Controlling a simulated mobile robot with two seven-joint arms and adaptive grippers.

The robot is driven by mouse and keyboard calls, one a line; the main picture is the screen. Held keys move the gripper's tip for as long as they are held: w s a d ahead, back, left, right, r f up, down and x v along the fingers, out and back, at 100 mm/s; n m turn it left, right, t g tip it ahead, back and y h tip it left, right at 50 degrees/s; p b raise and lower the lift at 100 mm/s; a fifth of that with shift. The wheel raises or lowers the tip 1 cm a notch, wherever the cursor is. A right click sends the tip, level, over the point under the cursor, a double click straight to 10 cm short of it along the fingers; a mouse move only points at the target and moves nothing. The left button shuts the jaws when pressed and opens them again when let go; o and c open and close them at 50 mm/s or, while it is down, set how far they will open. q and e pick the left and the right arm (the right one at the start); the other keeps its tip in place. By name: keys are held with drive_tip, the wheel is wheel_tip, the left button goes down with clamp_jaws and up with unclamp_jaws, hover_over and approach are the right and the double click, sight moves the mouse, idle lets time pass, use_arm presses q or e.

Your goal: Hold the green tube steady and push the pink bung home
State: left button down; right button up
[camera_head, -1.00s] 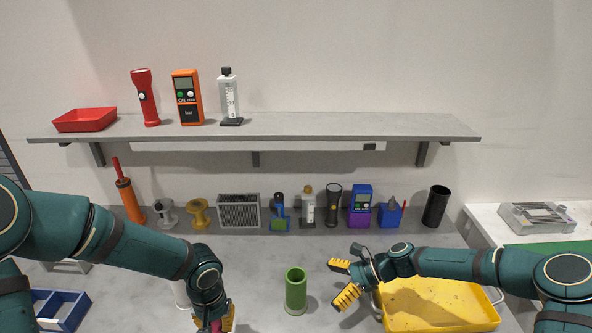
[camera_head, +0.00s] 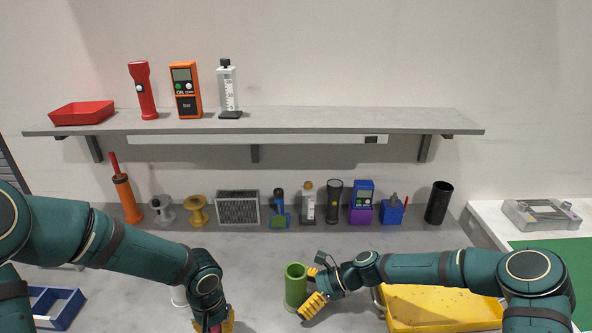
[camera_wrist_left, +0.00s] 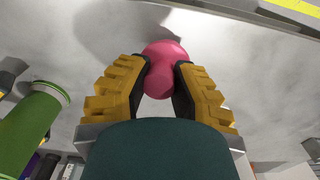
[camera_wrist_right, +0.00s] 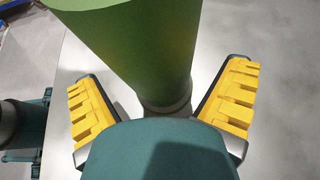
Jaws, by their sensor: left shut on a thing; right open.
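The green tube (camera_head: 295,285) stands upright on the bench in the head view. It also shows large in the right wrist view (camera_wrist_right: 140,45) and at the left of the left wrist view (camera_wrist_left: 32,125). My right gripper (camera_head: 303,289) is open, its yellow fingers at the tube's right side; in the right wrist view (camera_wrist_right: 165,98) the tube stands between the spread fingers. My left gripper (camera_wrist_left: 160,85) is shut on the pink bung (camera_wrist_left: 167,65), left of the tube in the head view. The bung is mostly hidden by the gripper in the head view.
A yellow tray (camera_head: 445,310) sits at the right, beneath my right arm. A blue divided box (camera_head: 58,308) lies at the lower left. Several tools and holders line the back of the bench, under a grey shelf (camera_head: 255,122).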

drive_tip(key=c, duration=1)
drive_tip(key=shift+c, duration=0.2)
use_arm(q)
drive_tip(key=shift+w+r, duration=0.1)
drive_tip(key=w+d+r+n+h, duration=0.1)
drive_tip(key=w+d+r+n, duration=0.1)
drive_tip(key=w+d+r, duration=0.3)
drive_tip(key=w+d+r+n, duration=0.3)
drive_tip(key=w+d+r, duration=0.3)
drive_tip(key=d+r, duration=0.7)
drive_tip(key=shift+w+r+t+h, duration=0.15)
drive_tip(key=shift+r+t+h, duration=0.2)
drive_tip(key=shift+r, duration=0.2)
